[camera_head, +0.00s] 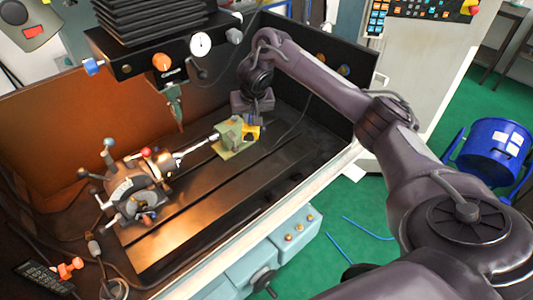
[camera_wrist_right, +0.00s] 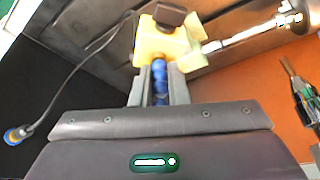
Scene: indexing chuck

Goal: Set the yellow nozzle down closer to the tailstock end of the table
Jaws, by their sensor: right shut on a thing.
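The yellow nozzle (camera_head: 252,132) is at the right side of the pale green tailstock (camera_head: 231,139), toward the table's far right end. My right gripper (camera_head: 254,115) comes down from above. In the wrist view the gripper (camera_wrist_right: 160,82) is shut on the blue stem. I cannot tell whether the nozzle touches the table (camera_head: 190,225) or the tailstock. My left gripper is not in view.
The indexing chuck (camera_head: 138,190) with ball-ended levers stands at the table's left end. A bar (camera_head: 197,149) lies between it and the tailstock. The machine head (camera_head: 160,55) hangs above. The slotted table front is clear. A dark cable (camera_head: 292,128) lies on the right.

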